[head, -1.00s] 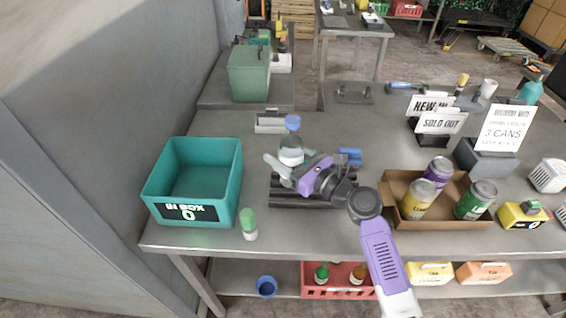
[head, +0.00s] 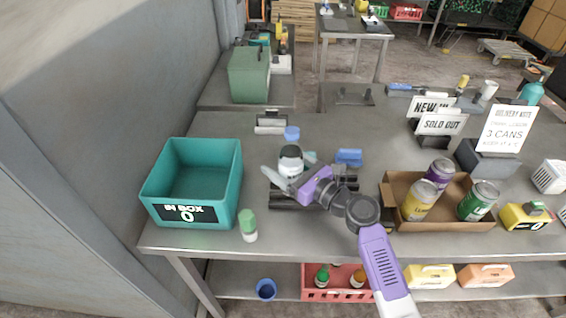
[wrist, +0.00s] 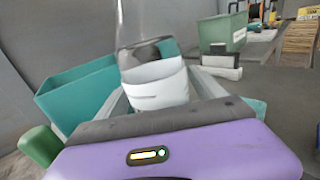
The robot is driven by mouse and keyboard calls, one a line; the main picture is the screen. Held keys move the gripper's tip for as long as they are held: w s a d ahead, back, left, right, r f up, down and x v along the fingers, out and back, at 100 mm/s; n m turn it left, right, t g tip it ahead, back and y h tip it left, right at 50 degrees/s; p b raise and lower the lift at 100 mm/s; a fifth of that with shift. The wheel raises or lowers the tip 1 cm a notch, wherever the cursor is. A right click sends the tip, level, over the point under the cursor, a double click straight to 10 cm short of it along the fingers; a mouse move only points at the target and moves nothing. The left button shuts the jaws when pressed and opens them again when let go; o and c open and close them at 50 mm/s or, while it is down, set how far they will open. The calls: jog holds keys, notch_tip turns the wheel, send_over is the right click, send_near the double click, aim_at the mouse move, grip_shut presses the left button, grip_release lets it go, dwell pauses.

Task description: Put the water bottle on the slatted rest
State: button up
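My gripper appears open.
A teal in-box (head: 236,195) and a green-capped bottle (head: 248,226) stand to the left. A cardboard tray of cans (head: 389,200) is on the right. A blue item (head: 349,157) and a grey holder (head: 271,128) lie behind.

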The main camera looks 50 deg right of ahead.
jog(key=shift+r, duration=0.1)
jog(key=shift+r, duration=0.2)
jog(key=s+b, duration=0.2)
jog(key=s, duration=1)
jog(key=shift+a, duration=0.3)
jog(key=shift+f, duration=0.15)
